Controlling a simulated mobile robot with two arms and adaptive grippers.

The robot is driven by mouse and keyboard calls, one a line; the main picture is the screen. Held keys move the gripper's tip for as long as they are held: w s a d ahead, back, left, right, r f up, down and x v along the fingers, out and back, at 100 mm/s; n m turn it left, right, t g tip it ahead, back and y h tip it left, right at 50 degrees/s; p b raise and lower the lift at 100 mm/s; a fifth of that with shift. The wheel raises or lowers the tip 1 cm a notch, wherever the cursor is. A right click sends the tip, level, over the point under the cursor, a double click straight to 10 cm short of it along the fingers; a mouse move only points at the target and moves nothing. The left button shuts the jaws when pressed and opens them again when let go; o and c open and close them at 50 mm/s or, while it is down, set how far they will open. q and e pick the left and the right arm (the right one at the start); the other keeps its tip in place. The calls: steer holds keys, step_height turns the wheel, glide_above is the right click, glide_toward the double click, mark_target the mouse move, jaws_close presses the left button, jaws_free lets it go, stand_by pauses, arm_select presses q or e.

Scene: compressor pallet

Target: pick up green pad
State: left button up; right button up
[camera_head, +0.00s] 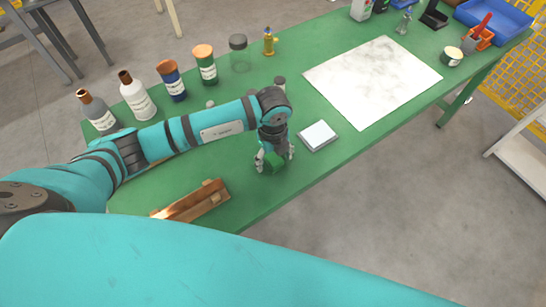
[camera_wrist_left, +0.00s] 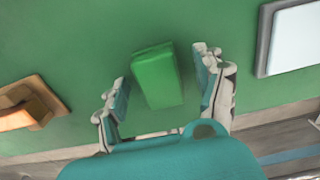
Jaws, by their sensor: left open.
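The green pad (camera_head: 274,161) is a small block on the green table (camera_head: 300,185), near its front edge. My left gripper (camera_head: 274,157) is directly over it, pointing down. In the left wrist view the green pad (camera_wrist_left: 158,76) lies between the two spread fingers of the left gripper (camera_wrist_left: 165,88). There is a visible gap on the left side and a smaller one on the right. The fingers are open and hold nothing. My right gripper is not in view.
A white-topped square device (camera_head: 318,135) lies just right of the gripper. A wooden holder (camera_head: 191,201) lies to the left. Several bottles, including a white one (camera_head: 137,97), stand along the back. A large marbled sheet (camera_head: 374,80) covers the table's right part.

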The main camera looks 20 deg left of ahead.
mark_target(273, 160)
arm_select(q)
steer(key=c, duration=1.3)
steer(key=shift+r+b, duration=0.4)
steer(key=shift+r, duration=0.5)
steer(key=shift+c, duration=0.2)
steer(key=shift+s+d+r+b, duration=0.15)
steer(key=shift+s+r+b, duration=0.3)
steer(key=shift+r, duration=0.35)
steer(key=s+d+r+b, duration=0.1)
steer(key=s+d, duration=0.3)
steer(key=s, duration=1)
steer(key=shift+s+r+b, duration=0.25)
steer(key=shift+r+b, duration=0.1)
steer(key=shift+b, duration=0.45)
steer(key=o, duration=0.5)
steer(key=shift+c, duration=1.3)
steer(key=shift+w, duration=0.1)
